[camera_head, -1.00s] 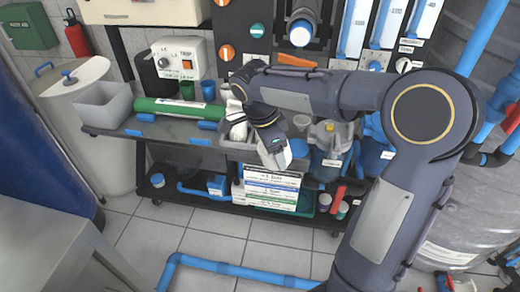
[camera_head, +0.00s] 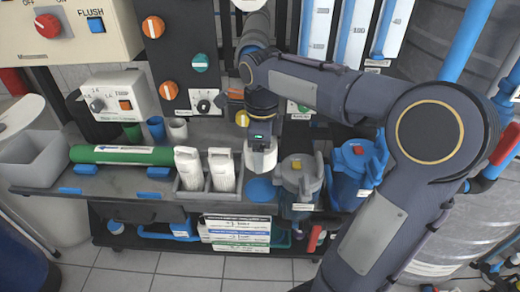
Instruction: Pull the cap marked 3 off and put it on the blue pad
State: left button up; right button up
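The blue pad (camera_head: 262,190) is a round blue disc at the front of the bench, right of two white cartridges. My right gripper (camera_head: 261,160) points down just above and behind the pad. Its pale end shows, but I cannot tell whether its fingers are open or shut or hold anything. I cannot make out a cap with a 3 on it. My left gripper is not in view.
White cartridges (camera_head: 222,170) stand in a grey holder left of the pad. A clear housing with a yellow button (camera_head: 297,181) and a blue housing (camera_head: 356,170) stand to the right. A green tube (camera_head: 120,155) lies at left. Orange and teal knobs dot the black panel (camera_head: 180,70).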

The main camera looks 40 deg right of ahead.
jog(key=b, duration=0.6)
send_over(260, 189)
notch_tip(260, 189, down, 6)
jog(key=shift+s+f, duration=0.1)
jog(key=shift+f, duration=0.1)
jog(key=shift+f+b, duration=1.75)
jog(key=shift+f, duration=0.8)
jog(key=o, duration=1.4)
jog(key=shift+c, duration=1.1)
jog(key=shift+r, duration=0.15)
notch_tip(260, 189, up, 8)
jog(key=p, duration=0.7)
jog(key=shift+p, duration=0.4)
